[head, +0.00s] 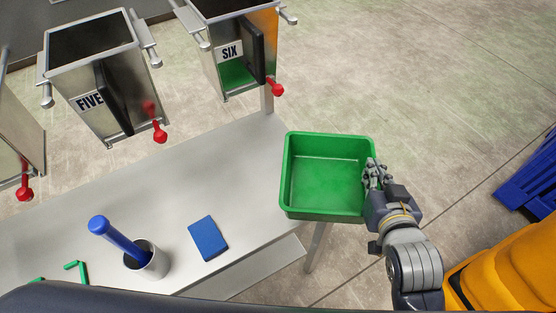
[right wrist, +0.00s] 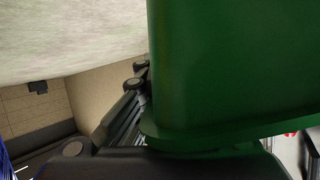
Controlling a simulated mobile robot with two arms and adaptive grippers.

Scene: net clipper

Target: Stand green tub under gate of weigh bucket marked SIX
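The green tub (head: 325,185) is upright and empty at the right end of the grey bench in the head view. My right gripper (head: 374,174) is at the tub's right wall and looks shut on its rim. The tub's green wall (right wrist: 230,70) fills much of the right wrist view and hides the fingertips there. The weigh bucket marked SIX (head: 240,55) hangs at the top, up and left of the tub, with a dark gate (head: 254,48) and a red knob. Its lower inside shows green. My left gripper is not in view.
A bucket marked FIVE (head: 100,85) hangs left of SIX. On the bench (head: 190,165) are a blue block (head: 208,238), a steel cup (head: 150,262) holding a blue-handled tool, and green pieces (head: 78,270). A blue crate (head: 525,180) stands far right. The bench below SIX is clear.

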